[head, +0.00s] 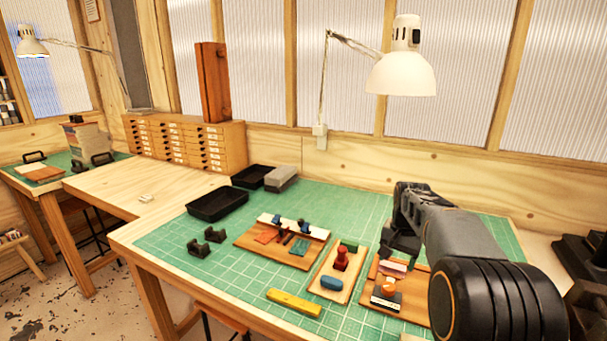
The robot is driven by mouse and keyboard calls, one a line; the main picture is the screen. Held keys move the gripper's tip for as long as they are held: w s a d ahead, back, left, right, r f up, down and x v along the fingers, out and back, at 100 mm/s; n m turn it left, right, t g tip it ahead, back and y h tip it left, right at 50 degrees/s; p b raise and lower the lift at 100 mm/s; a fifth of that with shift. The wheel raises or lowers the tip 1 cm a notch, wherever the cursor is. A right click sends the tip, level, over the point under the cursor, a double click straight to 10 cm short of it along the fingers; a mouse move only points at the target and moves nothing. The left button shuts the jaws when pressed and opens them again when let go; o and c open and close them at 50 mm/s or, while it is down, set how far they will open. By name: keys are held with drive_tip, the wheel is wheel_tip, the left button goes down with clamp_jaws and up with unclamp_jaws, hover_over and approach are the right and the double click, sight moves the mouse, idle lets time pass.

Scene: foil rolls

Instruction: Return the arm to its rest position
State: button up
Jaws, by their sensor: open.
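My arm reaches in from the lower right. My gripper (397,243) is dark and hangs over the mat, just behind the right wooden board (372,294); the gripper is open, and I see nothing held in it. My wrist and forearm hide part of that board and the mat behind it. On the right board are an orange piece (389,286), a pink block (394,265) and a dark and pale block (386,299). The middle board (318,290) bears a red stamp-like piece (341,259) and a blue piece (331,283).
The green mat (170,241) covers the bench. A left board (247,242) holds several small coloured pieces. A yellow bar (294,302), black holders (207,242), black trays (217,204) and a grey block (281,178) lie around. A white lamp (401,75) overhangs the bench.

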drive_tip(key=s+a+f+n+t, duration=0.1)
drive_tip(key=s+a, duration=0.4)
drive_tip(key=s, duration=0.5)
drive_tip(key=s+a+n+t, duration=0.2)
drive_tip(key=s+a+n, duration=0.3)
drive_tip(key=s, duration=0.6)
drive_tip(key=shift+s+a+f+n+t, duration=0.15)
drive_tip(key=shift+a+f+n+t, duration=0.25)
drive_tip(key=shift+n, duration=0.2)
